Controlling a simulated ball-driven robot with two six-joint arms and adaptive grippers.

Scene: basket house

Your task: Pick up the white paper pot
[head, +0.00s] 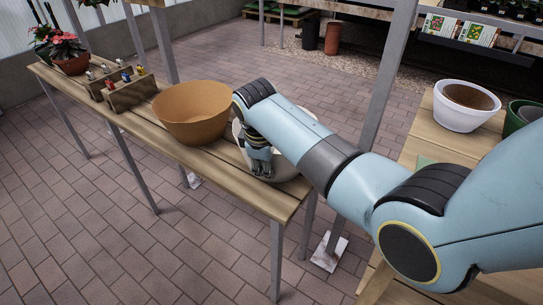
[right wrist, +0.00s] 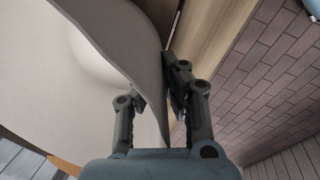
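The white paper pot (head: 288,170) is near the front right end of the wooden bench, largely hidden behind my right arm in the head view. My right gripper (head: 262,168) is at its rim. In the right wrist view the pale pot wall (right wrist: 135,38) runs between the two fingers of the gripper (right wrist: 154,88). One finger is inside the pot and the other is outside. The fingertips are drawn in close against the wall, so the gripper looks shut on it. Whether the pot's base touches the bench is hard to tell. My left gripper is not in view.
A tan bowl-shaped pot (head: 193,113) stands just left of the white pot on the narrow bench (head: 225,168). Wooden boxes (head: 131,94) and a red flowering plant (head: 66,48) are farther left. Another white pot (head: 462,116) stands on the right table. A metal post (head: 388,85) rises between.

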